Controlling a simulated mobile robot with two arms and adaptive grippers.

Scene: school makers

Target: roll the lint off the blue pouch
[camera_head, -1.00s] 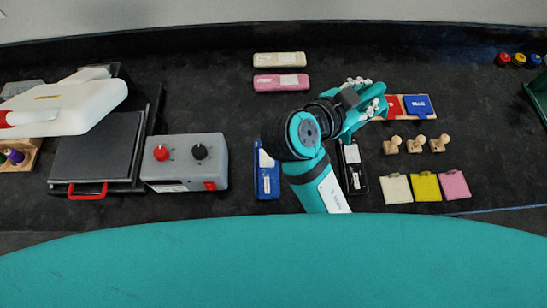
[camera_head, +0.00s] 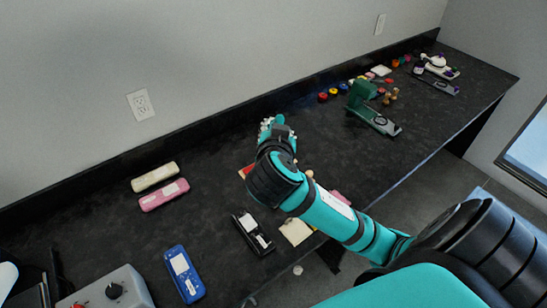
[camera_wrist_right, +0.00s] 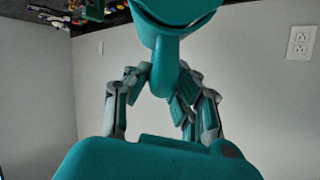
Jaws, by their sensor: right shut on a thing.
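A blue elongated case with a white patch (camera_head: 184,275) lies on the dark counter at the lower left of the head view; I cannot tell if it is the blue pouch. My right gripper (camera_head: 274,127) is over the counter near the wall, well beyond the case. In the right wrist view, its fingers (camera_wrist_right: 165,97) are shut on a teal thing with a rounded head (camera_wrist_right: 177,14) and a narrow stem; I cannot tell if it is a lint roller. My left gripper is not in view.
A cream case (camera_head: 154,177), a pink case (camera_head: 164,195) and an open black case (camera_head: 252,233) lie nearby. A grey box with knobs (camera_head: 108,290) is at lower left. A green device (camera_head: 370,108) and several small coloured things stand farther right.

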